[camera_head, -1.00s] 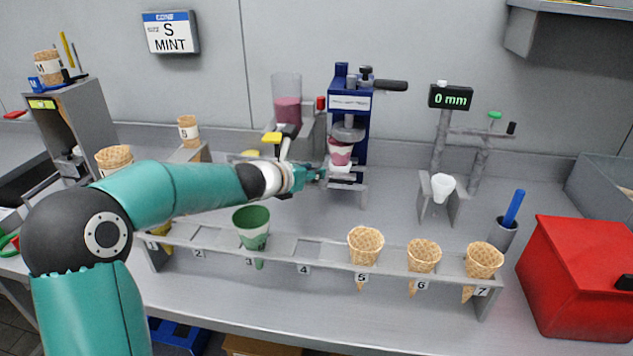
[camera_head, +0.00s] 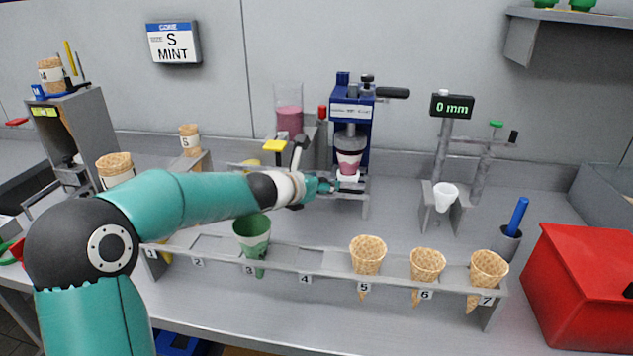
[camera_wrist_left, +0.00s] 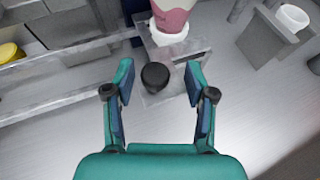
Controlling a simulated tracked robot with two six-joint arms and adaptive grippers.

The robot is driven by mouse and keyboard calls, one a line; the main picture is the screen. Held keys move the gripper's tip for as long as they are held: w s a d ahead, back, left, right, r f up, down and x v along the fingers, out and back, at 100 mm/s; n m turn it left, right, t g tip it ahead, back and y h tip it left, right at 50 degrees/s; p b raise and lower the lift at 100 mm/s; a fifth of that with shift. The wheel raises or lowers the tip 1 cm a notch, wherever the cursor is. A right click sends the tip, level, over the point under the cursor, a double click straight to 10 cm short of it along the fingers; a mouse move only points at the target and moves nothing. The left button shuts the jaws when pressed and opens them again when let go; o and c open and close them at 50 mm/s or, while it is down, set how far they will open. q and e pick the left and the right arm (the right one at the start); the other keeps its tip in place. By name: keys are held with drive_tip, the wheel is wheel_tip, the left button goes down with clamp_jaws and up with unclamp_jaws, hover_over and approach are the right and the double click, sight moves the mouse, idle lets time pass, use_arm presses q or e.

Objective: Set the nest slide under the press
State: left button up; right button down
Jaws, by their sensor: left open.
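The blue press (camera_head: 352,115) stands at the back middle, with a black handle at its top right. Under its round head sits a pink and white cup (camera_head: 348,163) in a white nest; the white nest (camera_wrist_left: 168,34) also shows in the left wrist view. The grey nest slide (camera_wrist_left: 160,65) carries a black knob (camera_wrist_left: 155,76) at its front. My left gripper (camera_head: 330,187) is in front of the press. In the left wrist view its open fingers (camera_wrist_left: 160,92) stand on either side of the knob, apart from it. My right gripper is not in view.
A grey rack (camera_head: 330,262) with numbered places crosses the front, holding a green cone (camera_head: 252,235) and several wafer cones. A gauge (camera_head: 452,105) reading 0 mm and a white cup (camera_head: 445,196) stand right of the press. A red box (camera_head: 580,285) is at right.

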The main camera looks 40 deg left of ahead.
use_arm(q)
drive_tip(key=v, duration=0.8)
idle(0.6)
